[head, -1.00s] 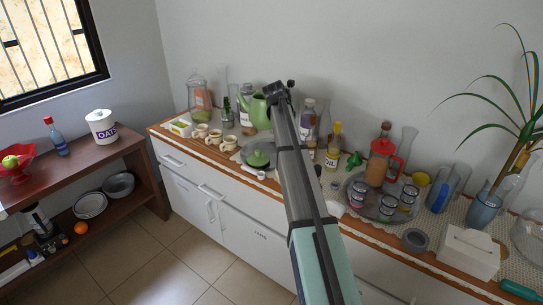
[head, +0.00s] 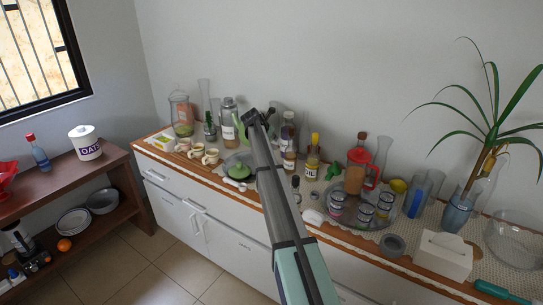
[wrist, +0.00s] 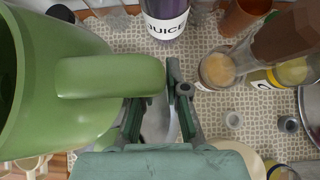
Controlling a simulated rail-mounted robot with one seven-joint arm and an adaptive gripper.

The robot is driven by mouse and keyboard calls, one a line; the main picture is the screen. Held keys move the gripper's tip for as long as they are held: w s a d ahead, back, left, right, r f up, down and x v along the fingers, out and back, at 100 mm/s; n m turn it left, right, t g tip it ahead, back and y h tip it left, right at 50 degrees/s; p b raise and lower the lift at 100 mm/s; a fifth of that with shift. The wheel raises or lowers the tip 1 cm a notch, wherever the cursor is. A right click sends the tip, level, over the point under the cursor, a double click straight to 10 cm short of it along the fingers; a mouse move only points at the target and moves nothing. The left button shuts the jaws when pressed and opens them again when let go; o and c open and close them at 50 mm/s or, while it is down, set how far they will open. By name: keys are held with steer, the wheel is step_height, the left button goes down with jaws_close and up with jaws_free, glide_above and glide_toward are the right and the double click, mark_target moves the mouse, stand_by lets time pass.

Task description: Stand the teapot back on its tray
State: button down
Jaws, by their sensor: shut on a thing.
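The green teapot (wrist: 60,115) fills the left of the wrist view, its handle (wrist: 110,76) reaching across to my gripper (wrist: 158,105). My gripper is shut on the handle; the handle hides part of the fingers. In the head view my gripper (head: 254,116) is above the back of the sideboard, and my arm hides most of the teapot. A round grey tray (head: 229,166) lies on the sideboard below and left of my gripper. A green lid-like piece (head: 239,172) sits on it.
Cups (head: 210,157) stand left of the tray, with a tall bottle (head: 228,118) behind. The juice bottle (wrist: 167,20), oil bottle (head: 312,160) and red-lidded jug (head: 357,165) stand to the right. A second round tray (head: 375,222) holds several cans.

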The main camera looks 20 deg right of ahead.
steer(key=shift+f+p, duration=0.95)
steer(key=shift+f, duration=4.3)
steer(key=c, duration=1.2)
jaws_free()
steer(key=b+v, duration=0.2)
steer(key=v, duration=1)
steer(key=shift+a, duration=0.15)
